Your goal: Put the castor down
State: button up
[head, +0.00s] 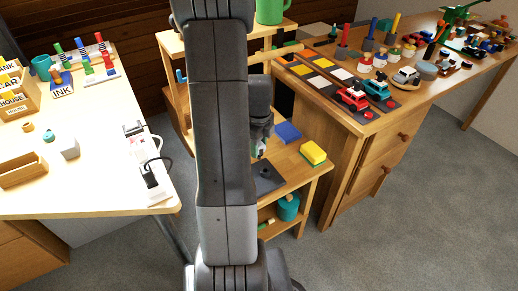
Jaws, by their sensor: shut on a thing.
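My gripper (261,136) hangs just right of my own arm, over the middle shelf (291,172) of the wooden shelf unit. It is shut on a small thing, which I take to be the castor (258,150). Only a little of it shows, pale with some green, and my arm and gripper hide the rest. A dark grey square (268,181) lies on the shelf below the gripper, partly behind my arm. I cannot tell whether the held thing touches the shelf.
A green mug (270,11) stands on top. A teal round thing (288,207) sits below. The toy-covered desk (335,112) is right; the pale table (95,190) is left.

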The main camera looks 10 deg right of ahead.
jog(key=shift+f, duration=0.75)
jog(key=shift+f+b, duration=0.4)
jog(key=shift+f, duration=0.1)
jog(key=shift+f, duration=0.1)
jog(key=o, duration=1.1)
jog(key=shift+o, duration=0.2)
